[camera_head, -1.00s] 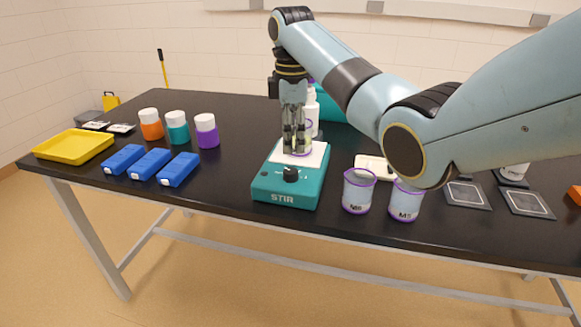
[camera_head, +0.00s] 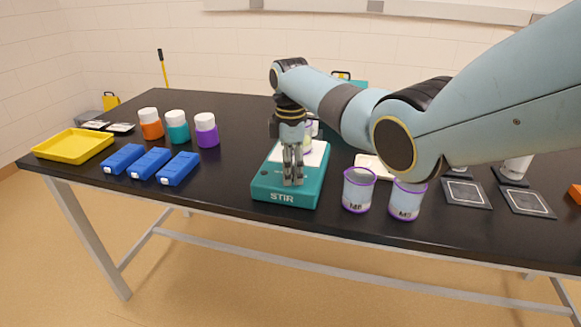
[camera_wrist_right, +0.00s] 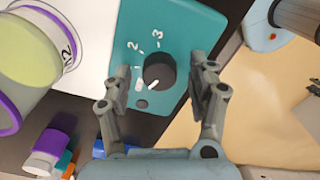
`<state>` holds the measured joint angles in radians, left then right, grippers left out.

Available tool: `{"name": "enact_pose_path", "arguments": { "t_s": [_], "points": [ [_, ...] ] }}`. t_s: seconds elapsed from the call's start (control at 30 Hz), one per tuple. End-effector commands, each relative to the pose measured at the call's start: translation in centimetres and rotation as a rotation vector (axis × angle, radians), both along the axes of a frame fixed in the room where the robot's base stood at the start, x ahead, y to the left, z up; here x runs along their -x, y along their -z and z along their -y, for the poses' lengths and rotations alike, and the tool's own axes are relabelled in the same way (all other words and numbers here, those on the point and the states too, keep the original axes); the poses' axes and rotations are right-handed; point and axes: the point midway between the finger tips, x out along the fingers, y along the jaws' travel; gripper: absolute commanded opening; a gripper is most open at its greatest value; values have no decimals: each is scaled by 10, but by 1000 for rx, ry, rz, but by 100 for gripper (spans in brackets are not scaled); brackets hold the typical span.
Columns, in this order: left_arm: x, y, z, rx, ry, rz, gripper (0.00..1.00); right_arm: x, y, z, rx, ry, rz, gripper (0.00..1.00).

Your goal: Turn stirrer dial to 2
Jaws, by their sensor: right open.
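The teal stirrer (camera_head: 270,186) stands near the table's front edge, with a white top plate (camera_head: 318,156). Its black dial (camera_wrist_right: 160,70) shows in the right wrist view, with marks 2 and 3 beside it. The dial's white pointer line lies toward the lower left in that view, away from both marks. My right gripper (camera_head: 293,182) points down over the stirrer's front and hides the dial in the head view. In the wrist view the right gripper (camera_wrist_right: 161,75) is open, one finger on each side of the dial, with visible gaps. My left gripper is not in view.
A purple-rimmed beaker with yellow-green liquid (camera_wrist_right: 22,52) stands on the white plate. Two purple-rimmed beakers (camera_head: 358,190) (camera_head: 405,200) stand to the stirrer's right. Blue blocks (camera_head: 150,163), capped jars (camera_head: 178,127) and a yellow tray (camera_head: 75,145) lie left.

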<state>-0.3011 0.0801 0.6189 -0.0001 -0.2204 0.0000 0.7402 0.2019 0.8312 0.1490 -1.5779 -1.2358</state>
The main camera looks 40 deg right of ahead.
Motion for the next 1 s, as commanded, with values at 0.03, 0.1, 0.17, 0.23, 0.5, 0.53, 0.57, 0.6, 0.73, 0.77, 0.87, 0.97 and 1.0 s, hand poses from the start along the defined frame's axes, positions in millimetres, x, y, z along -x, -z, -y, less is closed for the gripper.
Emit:
{"name": "enact_pose_path", "arguments": {
  "t_s": [0.03, 0.1, 0.17, 0.23, 0.5, 0.53, 0.57, 0.6, 0.73, 0.77, 0.87, 0.97, 1.0],
  "points": [
    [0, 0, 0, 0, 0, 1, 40, 0, 0, 0, 0, 0, 0, 59],
    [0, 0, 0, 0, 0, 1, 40, 0, 0, 0, 0, 0, 0, 59],
    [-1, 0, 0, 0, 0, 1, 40, 0, 0, 0, 0, 0, 1, 52],
    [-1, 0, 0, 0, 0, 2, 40, 0, -1, 0, 0, 0, 1, 43],
    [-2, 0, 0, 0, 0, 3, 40, 0, 0, 0, 0, 1, 0, 8],
    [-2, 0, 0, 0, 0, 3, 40, 0, 0, 0, 0, 1, 0, 4],
    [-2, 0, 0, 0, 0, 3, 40, 0, 0, 0, 0, 1, 0, 3],
    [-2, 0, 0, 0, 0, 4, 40, 0, -1, 0, 0, 1, 0, 3],
    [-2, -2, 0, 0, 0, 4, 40, 0, -1, 0, 0, 12, -1, 3],
    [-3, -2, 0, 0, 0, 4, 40, 0, -1, 0, 0, 18, -1, 3],
    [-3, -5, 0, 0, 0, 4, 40, 0, -1, 0, 0, 47, -1, 3],
    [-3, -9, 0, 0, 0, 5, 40, 0, -2, 0, 0, 95, -1, 3],
    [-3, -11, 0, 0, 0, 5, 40, 0, -2, 0, -1, 119, -2, 3]
  ]
}}
